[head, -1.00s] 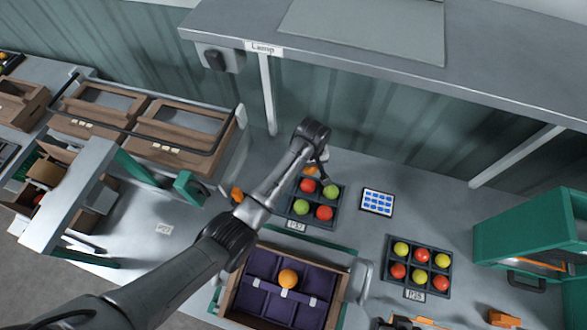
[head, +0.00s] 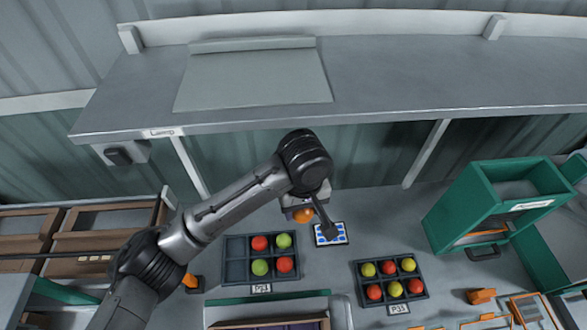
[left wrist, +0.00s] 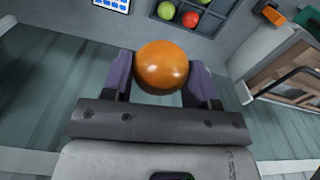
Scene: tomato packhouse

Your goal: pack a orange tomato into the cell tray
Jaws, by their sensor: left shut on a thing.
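My left gripper (head: 302,211) is shut on an orange tomato (head: 304,216) and holds it up in front of the back wall. In the left wrist view the orange tomato (left wrist: 162,66) sits between the two purple fingers of the left gripper (left wrist: 161,82). A dark tray with cells (head: 235,271) stands below; its left column is empty and red and green tomatoes fill the others. A second dark cell tray (head: 391,287) to the right holds several red and yellow-green tomatoes. A crate with purple lining (head: 270,323) is mostly cut off at the bottom edge. My right gripper is not in view.
A grey shelf (head: 380,80) runs above the bench, on posts. A green cabinet (head: 485,205) stands at the right. Brown crates (head: 95,225) stand at the left.

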